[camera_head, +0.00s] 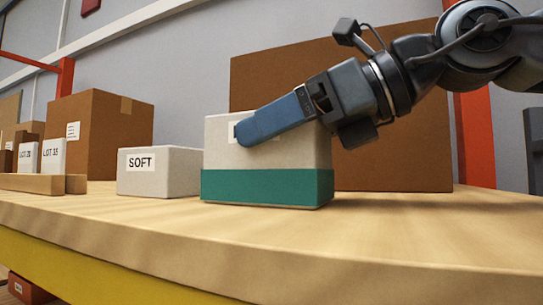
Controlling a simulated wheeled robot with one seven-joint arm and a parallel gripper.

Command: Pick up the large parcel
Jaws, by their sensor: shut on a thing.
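The large parcel appears to be the white box with a teal lower band (268,187), standing upright on the wooden shelf top. A much bigger plain brown box (400,165) stands behind it. My gripper (245,135) reaches in from the upper right, with a blue finger across the upper front of the white and teal box. The gripper is shut on this box. The finger covers part of a pale label, and the other finger is hidden. The box's base looks to be on or very close to the wood.
A low white box marked SOFT (158,171) sits just left of the held box. A brown carton (98,132) and small LOT boxes (52,155) stand farther left behind a wooden strip (35,183). The wooden top (440,225) is clear at right front.

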